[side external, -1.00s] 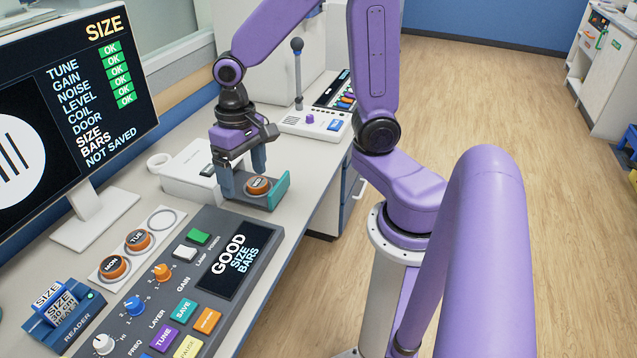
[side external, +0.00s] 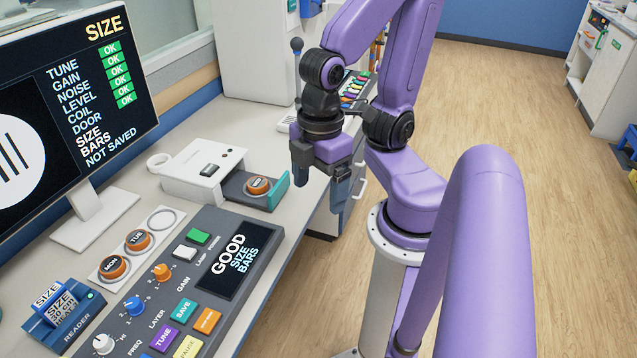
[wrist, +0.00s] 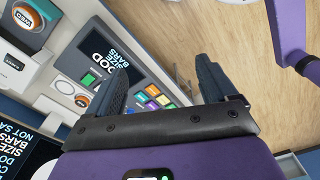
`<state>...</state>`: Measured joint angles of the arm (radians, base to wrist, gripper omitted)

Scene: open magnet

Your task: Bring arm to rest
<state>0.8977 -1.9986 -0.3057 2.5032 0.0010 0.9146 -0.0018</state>
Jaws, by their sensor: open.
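My gripper (side external: 322,188) is open and empty in the side external view. It hangs fingers down near the desk's front edge, to the right of the grey tray with the teal front (side external: 278,190). An orange-rimmed puck (side external: 258,186) lies in that tray, apart from my fingers. The wrist view shows my two spread fingers (wrist: 165,85) with nothing between them, above the console edge and the floor. The puck also shows in the wrist view (wrist: 24,16) at the upper left.
A white box (side external: 195,172) stands behind the tray. The console (side external: 200,285) reads "GOOD SIZE BARS". Pucks marked MON (side external: 114,268) and TUE (side external: 138,240) sit on a white plate, beside an empty ring. The monitor (side external: 75,110) shows "NOT SAVED". Open floor (side external: 490,110) lies to the right.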

